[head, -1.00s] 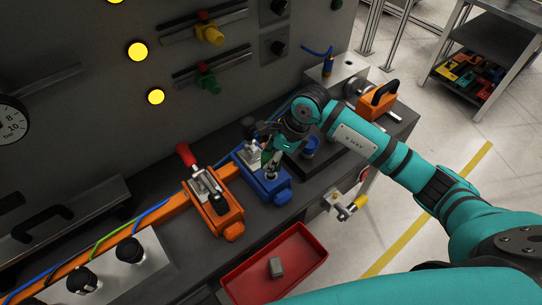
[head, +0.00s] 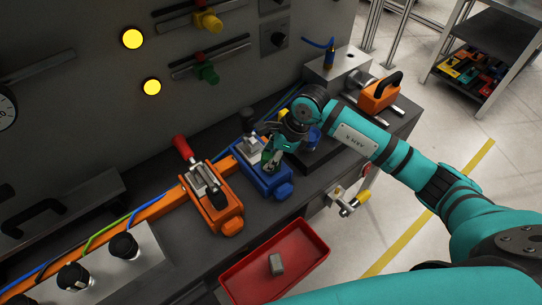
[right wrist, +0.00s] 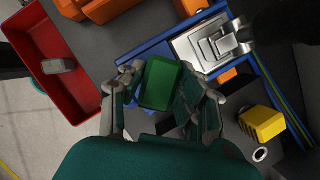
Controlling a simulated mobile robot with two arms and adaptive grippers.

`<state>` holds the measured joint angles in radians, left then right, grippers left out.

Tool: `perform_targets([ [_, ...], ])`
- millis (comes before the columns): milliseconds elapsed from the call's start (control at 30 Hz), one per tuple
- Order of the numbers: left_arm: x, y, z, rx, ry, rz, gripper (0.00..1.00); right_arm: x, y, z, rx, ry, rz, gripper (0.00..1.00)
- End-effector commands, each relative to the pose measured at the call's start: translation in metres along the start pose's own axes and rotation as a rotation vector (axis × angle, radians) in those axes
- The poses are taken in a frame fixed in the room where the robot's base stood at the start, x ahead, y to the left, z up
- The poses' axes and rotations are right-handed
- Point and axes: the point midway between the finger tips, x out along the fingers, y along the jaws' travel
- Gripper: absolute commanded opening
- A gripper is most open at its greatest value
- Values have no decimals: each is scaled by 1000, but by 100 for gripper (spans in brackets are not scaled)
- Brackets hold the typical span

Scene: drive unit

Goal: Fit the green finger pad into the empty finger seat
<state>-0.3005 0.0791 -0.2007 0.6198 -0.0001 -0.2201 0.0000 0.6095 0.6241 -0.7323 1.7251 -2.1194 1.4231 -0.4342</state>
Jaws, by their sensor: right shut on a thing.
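The green finger pad (right wrist: 160,84) is between the fingers of my right gripper (right wrist: 158,92), which is shut on it. In the head view my right gripper (head: 270,160) is over the blue clamp unit (head: 268,183), near its silver metal part. The blue unit also shows in the right wrist view (right wrist: 133,55), beyond the pad, with its silver clamp (right wrist: 212,42) to the right of the pad. The pad and fingers hide part of the blue unit. I cannot make out the empty finger seat. My left gripper is not in view.
An orange clamp unit (head: 212,205) with a red-tipped lever stands left of the blue one. A red tray (head: 312,258) holding a grey block (head: 276,264) is in front. An orange box with a black handle (head: 380,95) stands at the right. Knobs and lamps line the back panel.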

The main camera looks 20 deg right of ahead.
Motion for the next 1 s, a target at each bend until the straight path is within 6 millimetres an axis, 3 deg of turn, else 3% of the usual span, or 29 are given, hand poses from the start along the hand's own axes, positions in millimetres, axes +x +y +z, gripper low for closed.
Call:
perform_targets([
  [633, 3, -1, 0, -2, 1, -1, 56, 2, 0, -1, -1, -1, -1, 0],
  [667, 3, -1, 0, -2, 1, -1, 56, 2, 0, 0, -1, -1, -1, 36],
  [833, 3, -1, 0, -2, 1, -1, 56, 2, 0, 0, 0, -1, -1, 59],
  [1000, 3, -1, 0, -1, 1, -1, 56, 2, 0, -1, 0, -1, -1, 60],
])
